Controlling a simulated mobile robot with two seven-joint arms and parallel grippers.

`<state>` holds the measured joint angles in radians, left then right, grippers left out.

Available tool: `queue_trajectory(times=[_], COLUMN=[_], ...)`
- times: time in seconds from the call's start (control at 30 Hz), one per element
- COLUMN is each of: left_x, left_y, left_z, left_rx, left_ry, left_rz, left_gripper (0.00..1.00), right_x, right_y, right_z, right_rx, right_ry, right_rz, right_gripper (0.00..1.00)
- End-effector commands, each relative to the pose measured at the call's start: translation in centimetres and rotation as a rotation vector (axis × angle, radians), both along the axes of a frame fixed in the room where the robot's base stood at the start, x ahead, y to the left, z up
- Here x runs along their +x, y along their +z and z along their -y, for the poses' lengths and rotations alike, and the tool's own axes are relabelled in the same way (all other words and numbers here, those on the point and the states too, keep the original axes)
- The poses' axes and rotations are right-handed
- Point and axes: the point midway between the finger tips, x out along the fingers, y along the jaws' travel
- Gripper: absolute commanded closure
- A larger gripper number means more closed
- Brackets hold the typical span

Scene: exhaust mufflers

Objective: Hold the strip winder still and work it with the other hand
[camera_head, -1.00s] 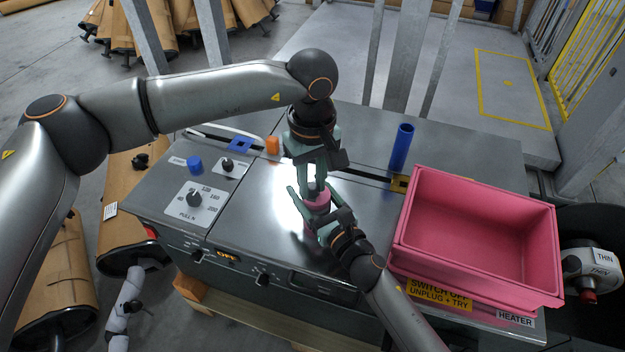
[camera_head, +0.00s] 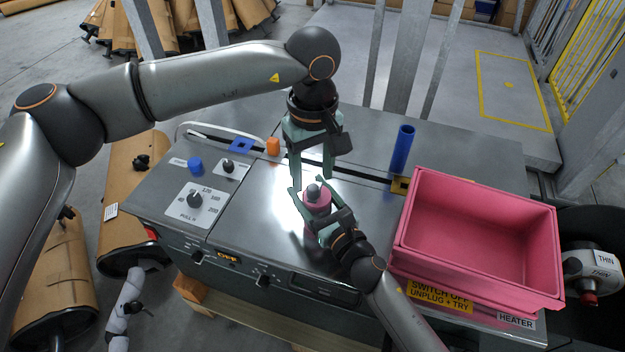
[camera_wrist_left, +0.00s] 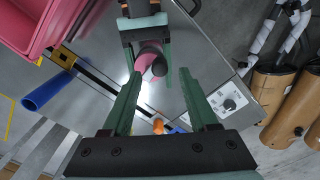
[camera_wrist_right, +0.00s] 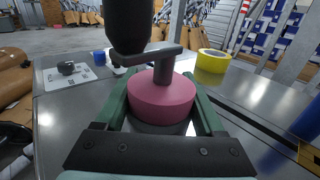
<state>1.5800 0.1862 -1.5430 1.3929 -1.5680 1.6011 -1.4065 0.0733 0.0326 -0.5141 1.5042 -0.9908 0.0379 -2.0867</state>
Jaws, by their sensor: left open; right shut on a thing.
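The strip winder is a pink drum (camera_head: 317,204) with a dark crank knob (camera_head: 313,191) on top, standing on the grey metal bench top. My right gripper (camera_head: 309,206) is shut around the drum from the front. In the right wrist view the pink drum (camera_wrist_right: 163,97) sits between the fingers, with the grey crank arm (camera_wrist_right: 152,56) and black knob (camera_wrist_right: 130,28) above it. My left gripper (camera_head: 312,176) is open and points down from above and behind the winder. In the left wrist view the knob (camera_wrist_left: 159,67) lies between its spread fingers, apart from both.
A pink bin (camera_head: 478,238) stands on the bench right of the winder. A blue tube (camera_head: 402,149) stands upright behind it. Left are a dial panel (camera_head: 195,203), a blue knob (camera_head: 195,165) and an orange piece (camera_head: 273,146). A yellow roll (camera_wrist_right: 212,61) shows in the right wrist view.

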Motion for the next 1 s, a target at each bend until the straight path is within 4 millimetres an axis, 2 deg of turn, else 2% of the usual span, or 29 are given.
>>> queue_trajectory(times=[0.03,0.2,0.4,0.6,1.0], left_x=[0.1,0.0,0.0,0.0,0.0], left_y=[1.3,5.0,8.0,9.0,9.0], left_z=[0.0,0.0,0.0,0.0,0.0], left_rx=[-0.001,0.000,-0.001,0.000,0.000], left_ry=[0.000,-0.001,0.000,0.000,0.000], left_rz=[0.004,0.004,0.003,0.000,0.000], left_gripper=[0.41,0.41,0.41,0.41,0.41], right_x=[0.0,0.0,0.0,0.0,0.0], right_y=[-0.1,-0.1,-0.1,-0.1,-0.1], right_z=[0.0,0.0,0.0,0.0,0.0], right_rx=[-0.002,-0.002,-0.001,-0.001,-0.001], right_ry=[-0.001,-0.001,-0.001,0.000,0.000], right_rz=[-0.001,-0.001,-0.002,-0.002,-0.002], right_gripper=[0.92,0.92,0.92,0.92,0.92])
